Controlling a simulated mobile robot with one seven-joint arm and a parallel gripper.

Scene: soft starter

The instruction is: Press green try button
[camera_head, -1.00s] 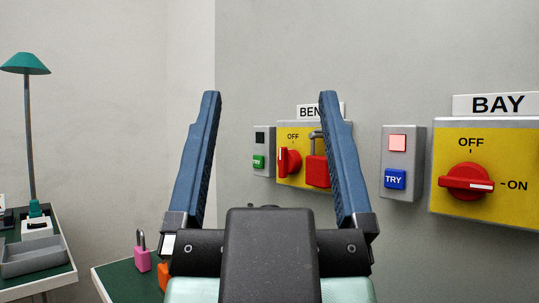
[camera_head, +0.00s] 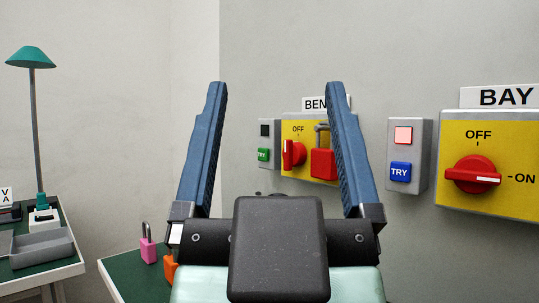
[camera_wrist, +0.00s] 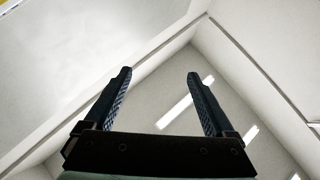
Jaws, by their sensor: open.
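The green TRY button (camera_head: 263,155) is on a small grey box on the wall, below a dark unlit square lamp (camera_head: 264,130). It is left of the yellow BENCH switch panel (camera_head: 291,163). My gripper (camera_head: 277,88) is open and empty in the middle of the head view, pointing up, with its two blue fingers spread. The button shows between the fingers, beyond them on the wall, and nothing touches it. In the wrist view my gripper (camera_wrist: 160,75) points at the ceiling and no button shows.
A blue TRY button (camera_head: 400,172) under a lit pinkish lamp (camera_head: 403,136) and the BAY panel (camera_head: 490,195) are at right. Pink (camera_head: 148,246) and orange padlocks (camera_head: 170,268) rest on a green-topped table (camera_head: 122,275).

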